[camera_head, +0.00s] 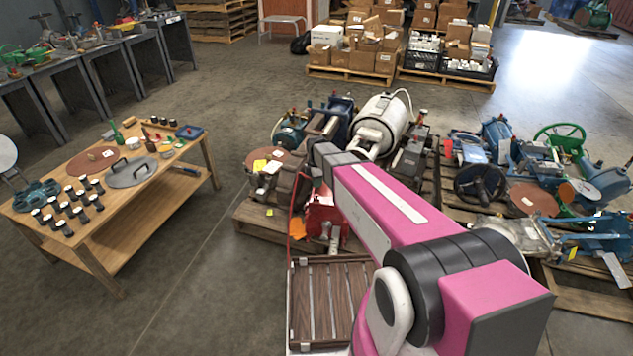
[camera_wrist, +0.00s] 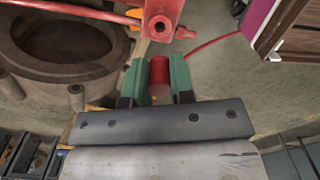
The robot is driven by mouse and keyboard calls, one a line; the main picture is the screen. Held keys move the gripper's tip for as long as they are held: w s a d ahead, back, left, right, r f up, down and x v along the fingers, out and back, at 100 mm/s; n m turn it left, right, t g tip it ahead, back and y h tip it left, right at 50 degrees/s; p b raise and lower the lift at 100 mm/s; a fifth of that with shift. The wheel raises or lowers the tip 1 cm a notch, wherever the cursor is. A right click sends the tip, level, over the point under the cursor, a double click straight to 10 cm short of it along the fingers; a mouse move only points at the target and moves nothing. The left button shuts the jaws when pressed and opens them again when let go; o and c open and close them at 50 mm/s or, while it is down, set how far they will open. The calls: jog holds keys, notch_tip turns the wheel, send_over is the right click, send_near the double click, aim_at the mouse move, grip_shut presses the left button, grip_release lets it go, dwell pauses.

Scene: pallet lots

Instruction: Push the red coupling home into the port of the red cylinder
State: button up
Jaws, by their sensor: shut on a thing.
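In the wrist view, my gripper (camera_wrist: 159,68) has its two green fingers shut on the red coupling (camera_wrist: 160,79), one on each side. The red cylinder (camera_wrist: 167,9) is at the top middle of that view. Its port (camera_wrist: 160,26) shows as a round dark hole, just above the coupling in the picture. A strip of background shows between the coupling and the red body, so they look apart; depth is hard to judge. In the head view, a red body (camera_head: 322,213) stands below my arm's far end. My arm hides the fingers and the coupling there.
A red hose (camera_wrist: 214,44) curves right of the fingers. A brown round flange (camera_wrist: 68,50) lies close on the left. In the head view, loaded pallets surround the red body, a slatted wooden surface (camera_head: 331,300) lies nearer, and a wooden table (camera_head: 150,190) stands left across clear floor.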

jog(key=shift+f, duration=2.9)
jog(key=shift+d+f, duration=0.1)
jog(key=shift+f, duration=0.4)
dwell(0.4)
jog(key=o, duration=0.9)
jog(key=shift+o, duration=0.2)
notch_tip(320, 180, up, 11)
jog(key=shift+f, duration=0.1)
